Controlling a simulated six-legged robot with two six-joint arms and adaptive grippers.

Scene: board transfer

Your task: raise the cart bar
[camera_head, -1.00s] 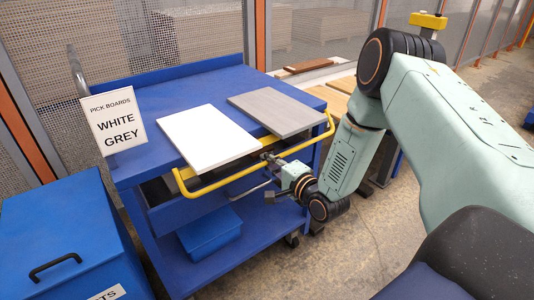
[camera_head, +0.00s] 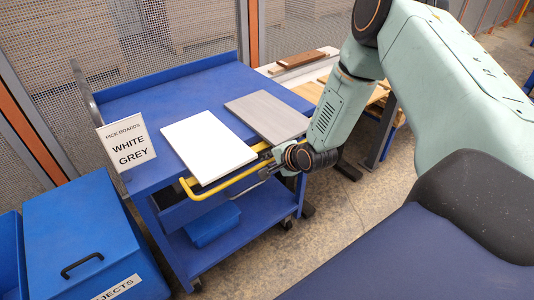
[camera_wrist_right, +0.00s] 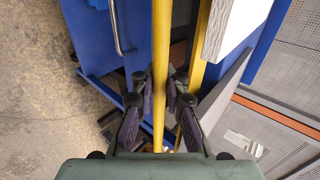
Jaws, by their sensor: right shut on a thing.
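The blue cart (camera_head: 186,85) has a yellow cart bar (camera_head: 228,182) along its front edge, just below the boards. The bar's right part is hidden behind my right arm. My right gripper (camera_head: 266,167) is at the bar, partly hidden by its own wrist. In the right wrist view the yellow bar (camera_wrist_right: 160,45) runs between the dark fingers of my right gripper (camera_wrist_right: 157,95), which are shut on it. A white board (camera_head: 208,145) and a grey board (camera_head: 268,117) lie flat on the cart top. My left gripper is not in view.
A sign (camera_head: 126,144) reading "PICK BOARDS WHITE GREY" stands at the cart's left corner. A blue lidded bin (camera_head: 85,235) is at front left. A small blue box (camera_head: 211,224) sits on the cart's lower shelf. Mesh fencing (camera_head: 165,35) is behind; concrete floor is at right.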

